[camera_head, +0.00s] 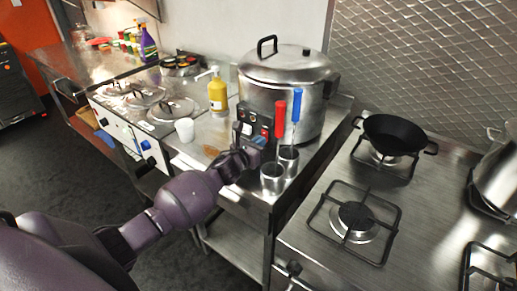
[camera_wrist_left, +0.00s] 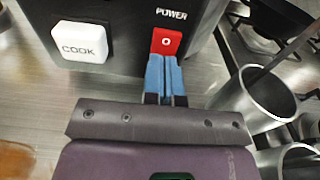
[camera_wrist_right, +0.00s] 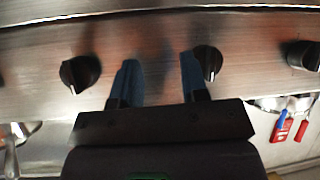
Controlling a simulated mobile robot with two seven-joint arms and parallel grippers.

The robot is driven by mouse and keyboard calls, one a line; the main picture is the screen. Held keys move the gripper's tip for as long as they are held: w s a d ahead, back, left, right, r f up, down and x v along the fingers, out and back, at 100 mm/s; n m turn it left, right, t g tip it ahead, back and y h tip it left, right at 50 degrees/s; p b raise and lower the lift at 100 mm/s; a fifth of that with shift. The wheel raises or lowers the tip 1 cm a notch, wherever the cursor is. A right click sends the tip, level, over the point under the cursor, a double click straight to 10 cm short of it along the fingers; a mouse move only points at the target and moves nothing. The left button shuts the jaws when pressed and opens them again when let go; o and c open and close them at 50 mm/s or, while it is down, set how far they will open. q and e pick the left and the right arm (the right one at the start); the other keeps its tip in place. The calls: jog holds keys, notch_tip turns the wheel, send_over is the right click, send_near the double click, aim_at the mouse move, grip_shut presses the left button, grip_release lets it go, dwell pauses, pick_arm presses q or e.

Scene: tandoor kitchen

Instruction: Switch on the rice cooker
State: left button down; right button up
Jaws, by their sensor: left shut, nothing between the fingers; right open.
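The rice cooker (camera_head: 285,85) is a large steel pot with a lid and a black control box (camera_head: 254,122) at its front left. In the left wrist view the box carries a white COOK button (camera_wrist_left: 82,42) and a red POWER switch (camera_wrist_left: 166,41) marked O. My left gripper (camera_wrist_left: 165,62) is shut and empty, its blue fingertips at the lower edge of the red switch; whether they touch it I cannot tell. The left gripper (camera_head: 252,146) also shows in the head view in front of the box. My right gripper (camera_wrist_right: 158,80) is open, before a steel front panel with black knobs.
A yellow pump bottle (camera_head: 217,92) and a white cup (camera_head: 185,130) stand to the left. A stove (camera_head: 352,215) with a black wok (camera_head: 394,134) is at right.

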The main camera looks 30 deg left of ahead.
pick_arm(q)
jog(key=b, duration=0.2)
jog(key=t+b, duration=0.1)
jog(key=b, duration=0.1)
jog(key=shift+w+f, duration=0.2)
jog(key=shift+f, duration=0.05)
pick_arm(e)
jog(key=f, duration=0.2)
jog(key=s+f, duration=0.1)
jog(key=f, duration=0.2)
jog(key=shift+s+f, duration=0.1)
jog(key=shift+f, duration=0.25)
pick_arm(q)
jog(key=shift+r, duration=0.35)
pick_arm(e)
jog(key=shift+r, duration=0.1)
jog(key=shift+s, duration=0.1)
